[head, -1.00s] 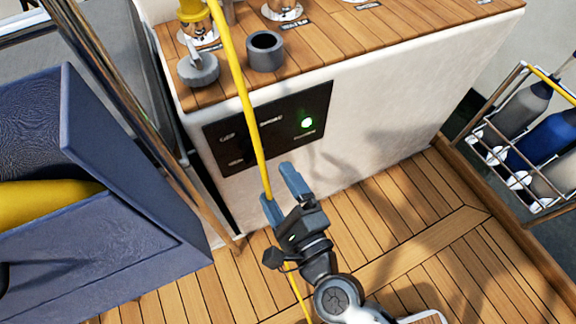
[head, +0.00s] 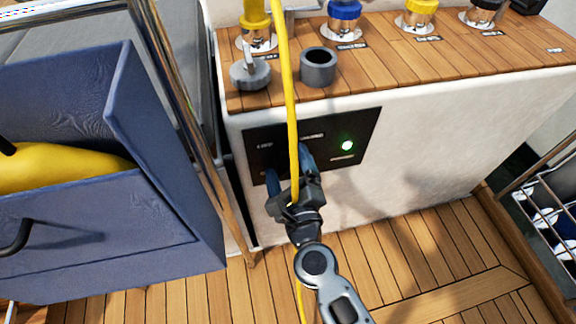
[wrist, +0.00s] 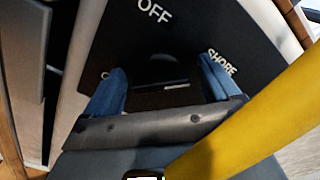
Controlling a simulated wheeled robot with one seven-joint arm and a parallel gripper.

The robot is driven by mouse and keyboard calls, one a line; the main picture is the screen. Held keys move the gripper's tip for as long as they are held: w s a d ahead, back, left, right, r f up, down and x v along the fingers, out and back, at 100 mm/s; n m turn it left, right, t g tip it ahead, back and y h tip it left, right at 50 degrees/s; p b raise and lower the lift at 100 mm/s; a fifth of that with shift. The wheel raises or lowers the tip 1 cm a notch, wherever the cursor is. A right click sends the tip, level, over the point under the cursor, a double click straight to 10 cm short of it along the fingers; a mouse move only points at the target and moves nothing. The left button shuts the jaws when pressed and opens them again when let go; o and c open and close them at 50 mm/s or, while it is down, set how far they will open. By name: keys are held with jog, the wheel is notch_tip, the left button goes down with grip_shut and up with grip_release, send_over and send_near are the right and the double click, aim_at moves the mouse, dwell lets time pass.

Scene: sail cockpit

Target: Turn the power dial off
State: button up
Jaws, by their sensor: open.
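The black power panel (head: 322,150) is on the white cabinet front, with a green light (head: 347,146) lit. My gripper (head: 287,163) is in front of the panel's left part, open, and hides the dial in the head view. In the wrist view, the dark power dial (wrist: 166,66) shows poorly against the black panel, between the two blue fingers of my gripper (wrist: 162,66). I cannot tell whether they touch it or which way it points. The OFF label (wrist: 154,11) is above it and the SHORE label (wrist: 221,62) to the right.
A yellow cord (head: 287,80) hangs in front of the panel and runs close by my gripper. A blue locker (head: 100,230) and a metal rail stand at left. A grey cup (head: 318,68) and a capped fitting (head: 250,74) are on the wooden top. A bottle rack is at right.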

jog(key=shift+c, duration=0.2)
jog(key=c, duration=1)
jog(key=shift+a, duration=0.1)
jog(key=shift+r+n, duration=0.1)
jog(key=shift+n, duration=0.2)
jog(key=n+p, duration=0.2)
jog(key=shift+n, duration=0.4)
jog(key=n+p, duration=0.2)
jog(key=n, duration=0.3)
jog(key=shift+a+n, duration=0.1)
jog(key=shift+n, duration=0.2)
jog(key=n+p, duration=0.3)
jog(key=n, duration=0.3)
jog(key=shift+p, duration=0.3)
jog(key=shift+f+n+p, duration=0.3)
jog(key=shift+n+p, duration=0.25)
jog(key=shift+n, duration=0.75)
jog(key=shift+s+f+n, duration=0.1)
jog(key=shift+n, duration=0.2)
